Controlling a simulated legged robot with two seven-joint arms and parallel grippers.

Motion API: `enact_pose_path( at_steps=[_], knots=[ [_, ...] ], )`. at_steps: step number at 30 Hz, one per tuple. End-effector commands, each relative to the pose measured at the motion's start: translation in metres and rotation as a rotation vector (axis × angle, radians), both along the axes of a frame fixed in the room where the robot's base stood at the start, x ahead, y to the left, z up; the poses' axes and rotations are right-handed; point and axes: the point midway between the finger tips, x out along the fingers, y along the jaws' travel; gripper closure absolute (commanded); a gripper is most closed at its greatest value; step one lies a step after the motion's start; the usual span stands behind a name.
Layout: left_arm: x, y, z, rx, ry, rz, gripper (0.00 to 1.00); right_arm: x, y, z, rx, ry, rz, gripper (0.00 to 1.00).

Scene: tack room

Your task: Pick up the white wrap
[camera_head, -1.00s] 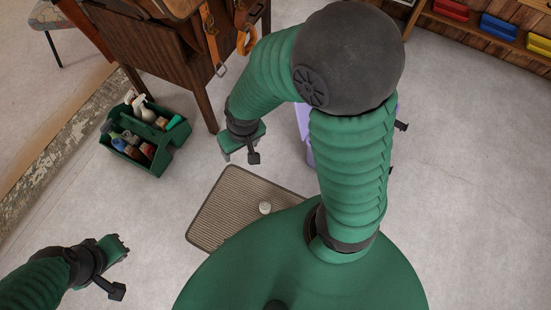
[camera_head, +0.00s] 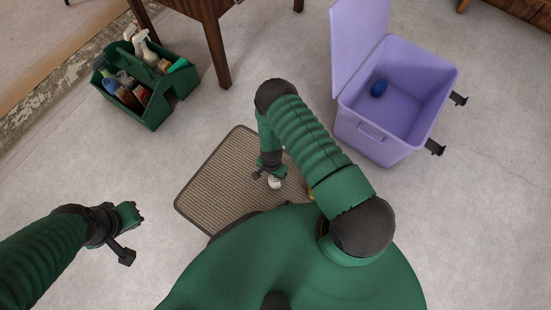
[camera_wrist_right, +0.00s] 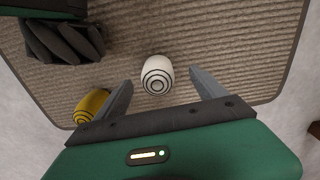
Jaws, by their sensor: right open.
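The white wrap (camera_wrist_right: 157,75) is a small white roll with dark rings on its end. It lies on the ribbed mat (camera_wrist_right: 205,45). In the right wrist view it is just beyond and between the two fingertips of my open right gripper (camera_wrist_right: 158,92), with nothing held. In the head view the white wrap (camera_head: 274,182) shows just below my right gripper (camera_head: 268,176), partly covered by it. My left gripper (camera_head: 134,232) is over bare floor at the lower left. Its jaw opening is too small to judge.
A yellow wrap (camera_wrist_right: 91,105) lies on the mat near the left finger. A green caddy (camera_head: 152,113) with bottles stands at the upper left. An open purple bin (camera_head: 372,151) with a blue item (camera_head: 379,88) inside stands at the upper right.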

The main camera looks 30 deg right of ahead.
Motion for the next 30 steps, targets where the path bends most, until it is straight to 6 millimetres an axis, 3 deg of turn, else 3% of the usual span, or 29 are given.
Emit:
enact_pose_path(
  at_steps=[1, 3, 10, 16, 24, 30],
  knots=[
    [0.000, 0.000, -0.014, 0.000, 0.000, 0.000, 1.00, -0.001, 0.000, -0.020, 0.000, 0.001, 0.000, 0.19],
    [0.000, 0.000, -0.021, 0.000, 0.001, 0.000, 1.00, 0.000, 0.000, -0.032, 0.000, 0.000, 0.001, 0.19],
    [0.000, 0.000, -0.033, 0.000, 0.001, 0.000, 1.00, -0.001, -0.003, -0.052, 0.000, 0.000, 0.002, 0.19],
    [0.000, 0.000, -0.064, 0.000, 0.001, 0.000, 1.00, -0.004, -0.011, -0.090, 0.000, 0.001, 0.004, 0.19],
    [0.000, 0.000, -0.063, 0.000, 0.001, 0.000, 1.00, -0.003, -0.011, -0.092, 0.000, 0.000, 0.004, 0.19],
    [0.000, 0.000, -0.063, 0.000, 0.000, 0.000, 1.00, -0.004, -0.011, -0.092, 0.001, 0.000, 0.003, 0.45]
  ],
)
